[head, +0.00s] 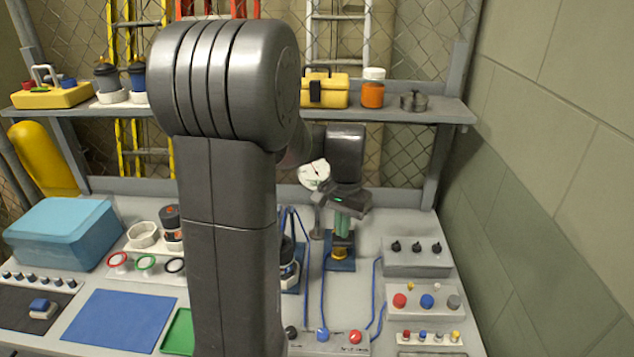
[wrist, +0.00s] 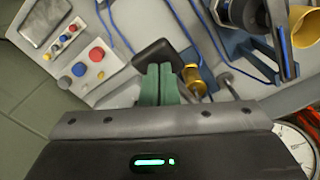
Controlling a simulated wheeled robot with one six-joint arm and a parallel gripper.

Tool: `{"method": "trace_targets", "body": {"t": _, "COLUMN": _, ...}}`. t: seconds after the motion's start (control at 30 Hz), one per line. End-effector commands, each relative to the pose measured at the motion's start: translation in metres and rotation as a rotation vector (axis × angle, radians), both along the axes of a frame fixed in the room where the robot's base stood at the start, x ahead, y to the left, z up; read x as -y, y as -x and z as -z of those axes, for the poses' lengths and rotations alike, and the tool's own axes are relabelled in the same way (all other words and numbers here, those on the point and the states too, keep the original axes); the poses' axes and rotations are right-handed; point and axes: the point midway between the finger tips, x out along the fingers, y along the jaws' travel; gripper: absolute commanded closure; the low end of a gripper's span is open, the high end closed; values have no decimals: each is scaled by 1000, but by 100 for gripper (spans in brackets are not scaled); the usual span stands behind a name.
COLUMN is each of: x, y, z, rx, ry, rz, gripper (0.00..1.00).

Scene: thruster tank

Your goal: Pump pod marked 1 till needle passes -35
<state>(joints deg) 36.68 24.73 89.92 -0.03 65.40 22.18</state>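My gripper (head: 342,228) points down at the back of the bench, its green fingers together with only a thin line between them. In the wrist view the fingers (wrist: 160,70) overlap a black handle-like part (wrist: 152,50); I cannot tell whether they touch it. A brass cylinder (head: 341,251) on a blue base stands below the fingers, and it also shows in the wrist view (wrist: 197,80). Another dark pod (head: 288,268) on a blue base is partly hidden by my arm. No pod number is legible. A white gauge (head: 314,174) has a needle whose reading is too small to tell.
A grey box with black knobs (head: 416,257) and a panel with red, blue and grey buttons (head: 427,300) stand at right. Blue hoses (head: 323,290) run along the bench. A shelf (head: 440,110) crosses behind. A blue mat (head: 120,320) lies bare at left.

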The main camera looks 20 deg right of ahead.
Motion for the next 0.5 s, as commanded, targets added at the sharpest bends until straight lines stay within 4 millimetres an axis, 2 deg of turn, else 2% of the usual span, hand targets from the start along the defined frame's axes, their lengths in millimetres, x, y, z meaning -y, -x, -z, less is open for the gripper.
{"method": "trace_targets", "body": {"t": 0.03, "x": 0, "y": 0, "z": 12, "rx": -1, "ry": -1, "rz": 0, "gripper": 100}}
{"method": "trace_targets", "body": {"t": 0.5, "x": 0, "y": -1, "z": 64, "rx": 3, "ry": 1, "rz": 0, "gripper": 100}}
